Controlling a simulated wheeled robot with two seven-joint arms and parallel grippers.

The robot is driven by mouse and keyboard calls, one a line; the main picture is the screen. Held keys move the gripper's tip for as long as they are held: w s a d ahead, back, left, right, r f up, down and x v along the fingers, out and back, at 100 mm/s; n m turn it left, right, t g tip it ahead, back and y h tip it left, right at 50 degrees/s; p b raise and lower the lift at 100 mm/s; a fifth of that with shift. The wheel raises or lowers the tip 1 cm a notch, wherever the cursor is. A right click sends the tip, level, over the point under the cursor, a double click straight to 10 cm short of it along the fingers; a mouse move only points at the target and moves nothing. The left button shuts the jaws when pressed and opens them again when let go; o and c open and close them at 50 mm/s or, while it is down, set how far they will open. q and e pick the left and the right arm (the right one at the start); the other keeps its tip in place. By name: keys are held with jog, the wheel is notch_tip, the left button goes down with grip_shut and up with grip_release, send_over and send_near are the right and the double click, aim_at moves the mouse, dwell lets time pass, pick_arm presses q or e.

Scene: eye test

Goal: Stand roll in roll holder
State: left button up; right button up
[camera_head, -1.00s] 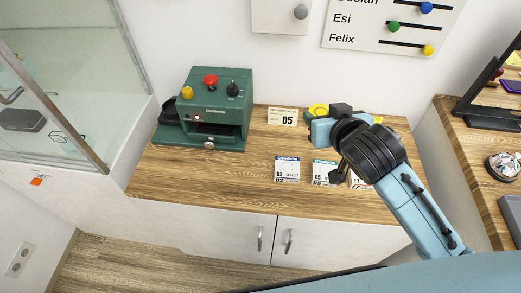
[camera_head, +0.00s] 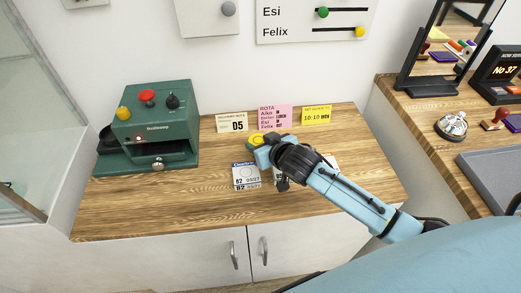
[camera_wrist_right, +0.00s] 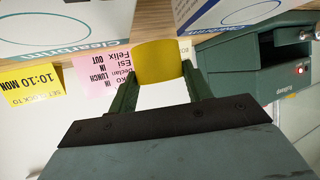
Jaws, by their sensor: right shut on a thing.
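A yellow roll (camera_wrist_right: 160,62) sits between the two fingers of my right gripper (camera_wrist_right: 160,78) in the right wrist view, and the gripper is shut on it. In the head view the right gripper (camera_head: 260,152) is over the wooden counter, behind the small boxes. The roll (camera_head: 257,140) shows there as a small yellow patch at the gripper's tip. Whether it touches the counter cannot be told. I cannot make out a roll holder in either view. My left gripper is not in view.
A green machine (camera_head: 152,125) with knobs stands left on the counter (camera_head: 150,205). A white-and-blue box (camera_head: 246,177) stands in front of my gripper; other boxes are partly hidden by my arm. Notes, one pink (camera_head: 275,117), stand at the back. A bell (camera_head: 452,126) is on the right counter.

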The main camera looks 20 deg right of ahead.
jog(key=shift+f, duration=1.2)
jog(key=shift+f+b, duration=0.15)
jog(key=shift+b, duration=0.15)
jog(key=o, duration=1)
